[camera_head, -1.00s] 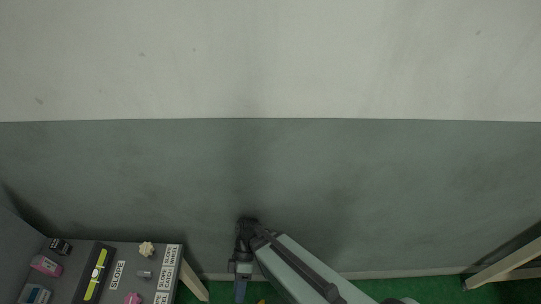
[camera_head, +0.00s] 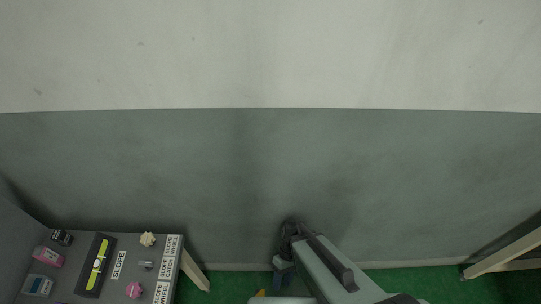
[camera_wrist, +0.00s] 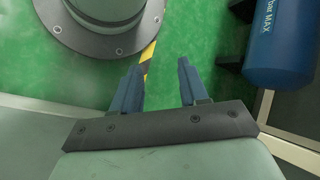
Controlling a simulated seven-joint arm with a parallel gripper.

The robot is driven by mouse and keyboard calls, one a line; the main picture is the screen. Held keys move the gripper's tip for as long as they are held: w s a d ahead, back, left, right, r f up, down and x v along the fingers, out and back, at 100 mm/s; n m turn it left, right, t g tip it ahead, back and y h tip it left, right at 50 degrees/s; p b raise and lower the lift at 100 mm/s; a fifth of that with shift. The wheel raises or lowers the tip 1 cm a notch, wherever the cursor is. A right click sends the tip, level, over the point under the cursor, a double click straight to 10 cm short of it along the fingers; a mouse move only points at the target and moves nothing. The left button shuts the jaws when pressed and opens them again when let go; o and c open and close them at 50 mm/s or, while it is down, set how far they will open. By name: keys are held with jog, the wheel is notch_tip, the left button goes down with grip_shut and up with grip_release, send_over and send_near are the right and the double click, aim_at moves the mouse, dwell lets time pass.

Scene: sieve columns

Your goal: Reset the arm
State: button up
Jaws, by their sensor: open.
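My gripper (camera_wrist: 160,88) shows in the wrist view with its two blue fingers apart and nothing between them. It points down over the green floor (camera_wrist: 75,85).
A grey table (camera_head: 205,245) at lower left bears a spirit level (camera_head: 97,266), a SLOPE label (camera_head: 118,265), small pink and beige pieces and boxes. A blue cylinder (camera_wrist: 283,40) lies at upper right in the wrist view. A wooden frame (camera_head: 500,259) stands at far right.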

jog(key=s+d+f+m+h, duration=0.2)
jog(key=d+m, duration=0.4)
jog(key=d, duration=0.7)
jog(key=shift+s+f+m+t, duration=0.4)
jog(key=shift+s+f, duration=0.05)
jog(key=shift+s, duration=0.05)
